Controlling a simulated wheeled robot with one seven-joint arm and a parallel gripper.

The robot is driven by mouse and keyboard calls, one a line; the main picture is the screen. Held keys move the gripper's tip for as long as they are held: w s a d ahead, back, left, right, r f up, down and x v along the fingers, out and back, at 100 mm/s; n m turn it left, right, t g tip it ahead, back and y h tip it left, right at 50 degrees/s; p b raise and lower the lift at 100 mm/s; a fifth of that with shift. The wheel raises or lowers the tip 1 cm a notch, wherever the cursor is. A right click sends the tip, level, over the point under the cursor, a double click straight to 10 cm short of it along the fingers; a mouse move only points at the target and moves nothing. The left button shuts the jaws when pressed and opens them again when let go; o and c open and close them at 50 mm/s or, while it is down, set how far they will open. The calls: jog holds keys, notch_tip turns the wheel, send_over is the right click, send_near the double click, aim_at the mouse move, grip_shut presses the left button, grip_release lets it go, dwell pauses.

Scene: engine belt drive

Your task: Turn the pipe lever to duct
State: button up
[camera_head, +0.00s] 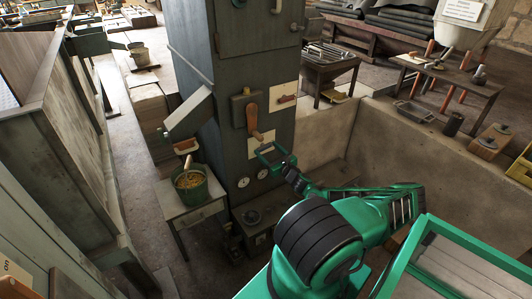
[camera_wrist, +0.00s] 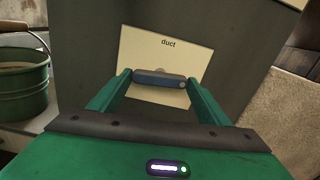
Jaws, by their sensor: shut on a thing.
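The pipe lever (camera_head: 252,118) is an orange-brown handle on the front of the dark metal column. The cream plate (camera_wrist: 180,44) marked "duct" is behind the fingertips in the wrist view. There my gripper (camera_wrist: 159,79) has its two green fingers apart, with a short grey-blue bar across between their tips. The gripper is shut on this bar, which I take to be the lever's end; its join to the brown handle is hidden.
A second cream plate (camera_head: 285,96) with a brown piece is up and right of the lever. A green bucket (camera_head: 190,186) of yellow grains stands on a small table (camera_head: 172,208) at left. A low concrete wall (camera_head: 400,150) runs along the right.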

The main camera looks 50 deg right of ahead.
jog(key=n, duration=0.8)
jog(key=shift+n, duration=0.4)
jog(key=n, duration=0.3)
jog(key=shift+a+f+n, duration=0.1)
jog(key=shift+n, duration=2.1)
jog(key=o, duration=1)
jog(key=shift+o, duration=0.3)
